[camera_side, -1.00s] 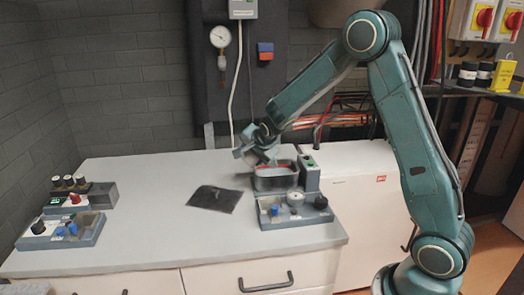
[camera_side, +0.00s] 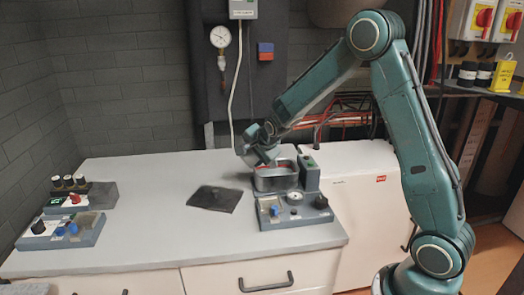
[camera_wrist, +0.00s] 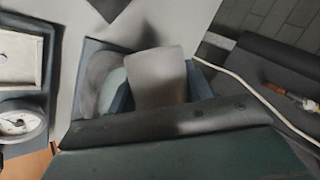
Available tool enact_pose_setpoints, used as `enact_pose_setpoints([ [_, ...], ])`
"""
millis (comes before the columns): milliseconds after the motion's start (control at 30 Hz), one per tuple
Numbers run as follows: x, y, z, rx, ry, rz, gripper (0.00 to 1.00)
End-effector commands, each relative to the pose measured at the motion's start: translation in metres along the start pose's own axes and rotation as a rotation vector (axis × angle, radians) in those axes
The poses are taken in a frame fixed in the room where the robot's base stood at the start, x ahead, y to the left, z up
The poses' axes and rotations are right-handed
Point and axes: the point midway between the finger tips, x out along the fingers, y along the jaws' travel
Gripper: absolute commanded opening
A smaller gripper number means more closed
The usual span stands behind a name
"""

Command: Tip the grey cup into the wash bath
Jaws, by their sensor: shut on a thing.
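The grey cup (camera_wrist: 156,78) is held between the fingers of my gripper (camera_wrist: 158,92) in the wrist view. In the side view my gripper (camera_side: 262,150) is shut on the cup, which is tilted above the back left of the wash bath (camera_side: 275,184). The bath is a grey metal tub with some red showing at its inside. The gripper hides part of its far left rim. The cup's contents and mouth cannot be made out.
A unit with a dial and knobs (camera_side: 294,211) is in front of the bath. A dark square mat (camera_side: 226,205) with a small raised thing lies to its left. Knobbed control boxes (camera_side: 62,231) stand at the far left.

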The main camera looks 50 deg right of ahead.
Motion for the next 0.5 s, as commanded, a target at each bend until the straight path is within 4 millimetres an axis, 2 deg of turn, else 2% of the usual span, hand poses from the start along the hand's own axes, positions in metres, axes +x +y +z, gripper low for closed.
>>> enact_pose_setpoints([
  [500,0.0016,0.0011,0.0008,0.034,-0.033,-0.014,0.22],
])
